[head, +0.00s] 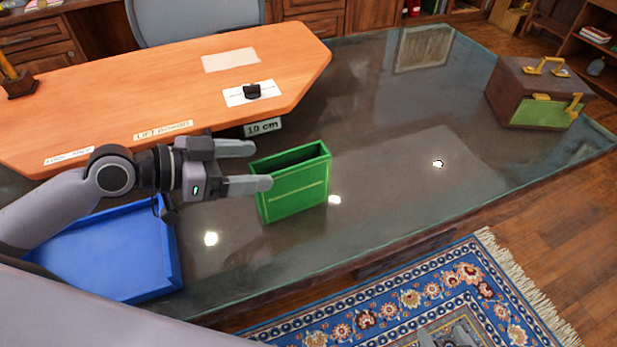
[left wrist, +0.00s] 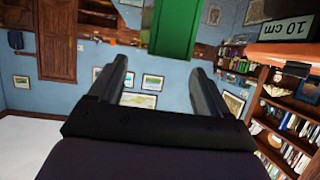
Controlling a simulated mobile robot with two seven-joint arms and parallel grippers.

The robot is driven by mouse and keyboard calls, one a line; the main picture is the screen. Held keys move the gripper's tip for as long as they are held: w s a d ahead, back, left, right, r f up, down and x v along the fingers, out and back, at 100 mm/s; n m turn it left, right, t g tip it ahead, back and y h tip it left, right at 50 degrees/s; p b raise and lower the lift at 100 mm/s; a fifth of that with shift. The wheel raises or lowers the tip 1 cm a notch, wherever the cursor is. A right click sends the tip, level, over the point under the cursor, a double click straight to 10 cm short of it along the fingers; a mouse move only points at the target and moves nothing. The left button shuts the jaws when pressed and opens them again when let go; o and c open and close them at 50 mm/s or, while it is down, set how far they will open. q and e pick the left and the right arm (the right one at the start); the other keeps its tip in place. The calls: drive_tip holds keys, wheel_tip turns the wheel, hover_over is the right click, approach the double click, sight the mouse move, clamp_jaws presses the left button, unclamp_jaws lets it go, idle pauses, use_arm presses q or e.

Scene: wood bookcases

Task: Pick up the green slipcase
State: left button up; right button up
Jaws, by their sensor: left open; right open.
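The green slipcase (head: 296,192) is a narrow box with an open top and pale lines on its front face. It stands upright on the dark glass desk top (head: 390,220). My left gripper (head: 261,166) is open and empty at the slipcase's left end, fingers pointing toward it. In the head view the nearer fingertip overlaps the slipcase's left edge; contact cannot be told. In the left wrist view the slipcase (left wrist: 173,28) shows at the top, beyond the fingertips (left wrist: 158,68). Only the tips of my right gripper (head: 450,338) show at the bottom edge, over the rug.
A blue tray (head: 110,250) lies left of the slipcase, below my left arm. An orange-brown raised board (head: 170,90) with labels and a "10 cm" sign (head: 262,127) stands behind. A brown and green box with yellow handles (head: 535,95) stands far right. The glass between is clear.

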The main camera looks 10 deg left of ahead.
sight(282, 162)
use_arm(q)
drive_tip(key=shift+p+x, duration=0.4)
drive_tip(key=shift+x, duration=0.85)
drive_tip(key=x, duration=0.3)
drive_tip(key=shift+w+a+p, duration=0.15)
drive_tip(key=shift+w+p, duration=0.15)
drive_tip(key=shift+p, duration=0.05)
drive_tip(key=shift+w+d+f, duration=0.3)
drive_tip(key=shift+w+d, duration=0.05)
drive_tip(key=shift+d, duration=0.15)
clamp_jaws()
